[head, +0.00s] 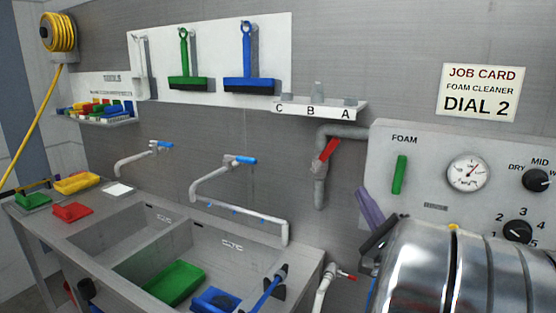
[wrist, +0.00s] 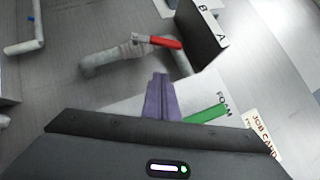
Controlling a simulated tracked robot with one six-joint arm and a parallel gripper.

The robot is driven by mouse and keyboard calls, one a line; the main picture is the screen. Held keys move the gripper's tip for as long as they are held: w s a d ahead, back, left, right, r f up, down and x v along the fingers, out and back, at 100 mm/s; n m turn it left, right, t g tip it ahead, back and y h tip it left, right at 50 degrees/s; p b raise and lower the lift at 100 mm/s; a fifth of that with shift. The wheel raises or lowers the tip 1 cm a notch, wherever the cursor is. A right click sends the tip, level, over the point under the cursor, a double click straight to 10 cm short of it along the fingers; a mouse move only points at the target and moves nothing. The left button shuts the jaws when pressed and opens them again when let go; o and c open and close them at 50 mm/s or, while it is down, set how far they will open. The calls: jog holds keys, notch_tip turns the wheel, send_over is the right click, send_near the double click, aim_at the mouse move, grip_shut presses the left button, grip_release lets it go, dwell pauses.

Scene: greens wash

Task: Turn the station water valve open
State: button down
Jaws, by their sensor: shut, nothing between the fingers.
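The likely station water valve is a red lever (head: 328,149) on a grey pipe (head: 320,185) at the wall, left of the foam panel. In the head view the lever slants down to the left, across the pipe. The red lever also shows in the wrist view (wrist: 164,42), at the end of the pipe (wrist: 105,58). My gripper (head: 366,203) is below and right of the lever in the head view, apart from it. Its purple fingers (wrist: 160,82) are shut together and empty, pointing toward the pipe and lever in the wrist view.
A shelf marked C, B, A (head: 318,109) is above the lever. The sink counter (head: 150,240) fills the lower left.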

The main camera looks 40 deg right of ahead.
jog(key=shift+s+d+r+t, duration=0.15)
jog(key=shift+s+t, duration=0.15)
jog(key=shift+s, duration=0.15)
jog(key=shift+w, duration=0.1)
send_near(324, 156)
jog(key=shift+w+d+r, duration=1.75)
jog(key=shift+d+r, duration=0.05)
jog(key=shift+d, duration=0.35)
